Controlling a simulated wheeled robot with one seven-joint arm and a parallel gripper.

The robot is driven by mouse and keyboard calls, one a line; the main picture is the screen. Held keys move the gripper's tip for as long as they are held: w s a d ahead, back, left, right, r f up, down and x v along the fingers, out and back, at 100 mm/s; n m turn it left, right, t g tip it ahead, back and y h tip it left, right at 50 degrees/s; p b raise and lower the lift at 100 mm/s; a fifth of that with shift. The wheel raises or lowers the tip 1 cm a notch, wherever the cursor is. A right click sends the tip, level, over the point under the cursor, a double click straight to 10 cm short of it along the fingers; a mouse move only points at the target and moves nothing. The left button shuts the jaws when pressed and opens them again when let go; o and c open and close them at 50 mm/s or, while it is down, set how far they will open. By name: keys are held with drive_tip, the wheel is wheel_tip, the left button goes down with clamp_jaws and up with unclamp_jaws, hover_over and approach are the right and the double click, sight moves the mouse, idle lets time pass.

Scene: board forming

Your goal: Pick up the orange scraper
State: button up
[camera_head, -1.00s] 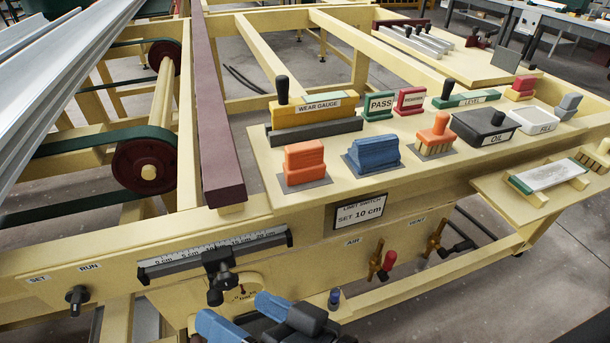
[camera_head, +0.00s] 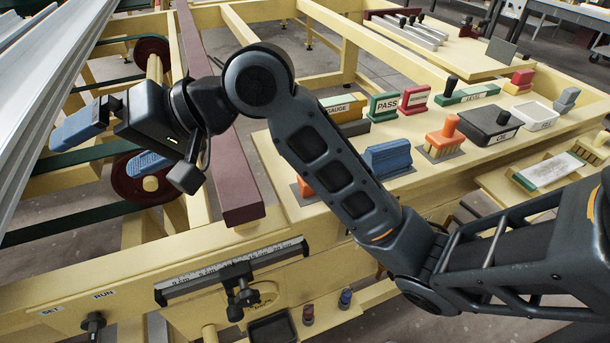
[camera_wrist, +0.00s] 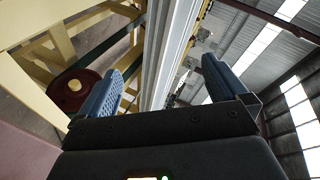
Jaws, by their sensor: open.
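The orange scraper (camera_head: 305,188) is mostly hidden behind my arm in the head view. Only a small orange part shows on the front left of the cream panel, left of a blue block-shaped tool (camera_head: 388,158). My gripper (camera_head: 113,145) is open and empty at the left, above the green belts and dark red rollers, well away from the scraper. Its two blue fingers are spread apart in the wrist view (camera_wrist: 160,90), which shows no scraper.
An orange brush (camera_head: 443,138), black oil box (camera_head: 489,126) and pass block (camera_head: 383,106) share the panel. A dark red bar (camera_head: 240,207) and long metal profiles (camera_head: 45,85) lie near my gripper. A scale (camera_head: 230,268) is on the front beam.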

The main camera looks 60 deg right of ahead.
drive_tip(key=s+d+f+g+h, duration=0.1)
drive_tip(key=s+d+g+h, duration=0.2)
drive_tip(key=d, duration=0.5)
drive_tip(key=s+d+f+m+g+h+p, duration=0.1)
drive_tip(key=s+d+f+g+h, duration=0.1)
drive_tip(key=s+d, duration=0.4)
drive_tip(key=s+d+f+m+g+h, duration=0.1)
drive_tip(key=s+d+g+h, duration=0.3)
drive_tip(key=d, duration=0.8)
drive_tip(key=shift+s+f+g+p, duration=0.45)
drive_tip(key=shift+f+g, duration=0.15)
drive_tip(key=shift+f, duration=0.1)
drive_tip(key=shift+s+f, duration=0.1)
drive_tip(key=shift+f, duration=0.2)
drive_tip(key=shift+s+a+f+p, duration=0.15)
drive_tip(key=shift+f, duration=1.6)
drive_tip(key=shift+s+a+f+p, duration=0.1)
drive_tip(key=shift+f+p, duration=0.05)
drive_tip(key=shift+f, duration=1.6)
drive_tip(key=shift+c, duration=0.5)
drive_tip(key=c, duration=1.2)
